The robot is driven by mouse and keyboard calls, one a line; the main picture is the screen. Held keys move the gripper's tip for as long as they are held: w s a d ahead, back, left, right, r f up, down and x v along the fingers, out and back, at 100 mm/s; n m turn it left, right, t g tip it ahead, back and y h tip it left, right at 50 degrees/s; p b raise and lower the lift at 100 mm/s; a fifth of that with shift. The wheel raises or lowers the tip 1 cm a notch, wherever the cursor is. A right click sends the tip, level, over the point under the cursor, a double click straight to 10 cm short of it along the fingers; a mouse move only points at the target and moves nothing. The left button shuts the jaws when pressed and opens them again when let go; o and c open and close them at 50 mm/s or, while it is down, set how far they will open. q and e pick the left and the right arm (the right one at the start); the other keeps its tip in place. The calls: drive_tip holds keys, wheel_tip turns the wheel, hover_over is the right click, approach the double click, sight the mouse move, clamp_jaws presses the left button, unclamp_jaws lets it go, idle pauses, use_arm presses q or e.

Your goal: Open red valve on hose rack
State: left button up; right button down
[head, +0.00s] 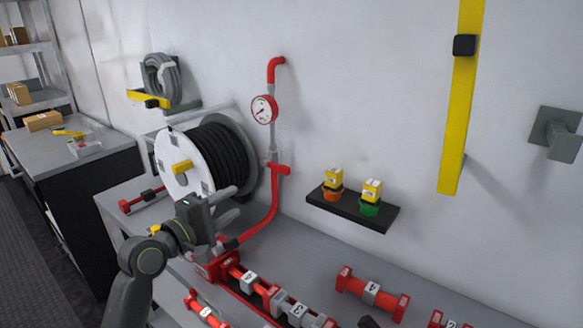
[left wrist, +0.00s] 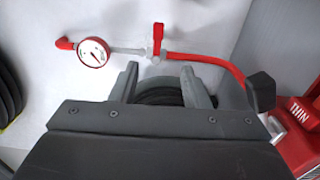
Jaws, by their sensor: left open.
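The red valve handle (head: 281,169) sits on the pipe below the round gauge (head: 264,109), to the right of the hose reel. In the left wrist view the red handle (left wrist: 158,38) stands across the pipe, ahead of the fingertips. My left gripper (head: 232,204) is open and empty, in front of the hose reel and lower left of the handle. In the left wrist view its two fingers (left wrist: 160,76) are spread, with a gap between them and the handle. My right gripper is not in view.
The hose reel (head: 176,165) stands behind my left gripper. A curved red pipe (head: 268,218) runs down to red fittings (head: 250,284) on the grey bench. Wall space around the gauge is clear.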

use_arm(q)
approach(282, 171)
drive_tip(key=p+x, duration=0.1)
drive_tip(key=x, duration=0.8)
drive_tip(key=shift+w, duration=0.15)
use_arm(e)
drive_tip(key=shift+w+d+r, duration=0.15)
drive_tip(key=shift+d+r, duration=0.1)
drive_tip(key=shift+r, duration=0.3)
use_arm(q)
drive_tip(key=c, duration=0.9)
clamp_jaws()
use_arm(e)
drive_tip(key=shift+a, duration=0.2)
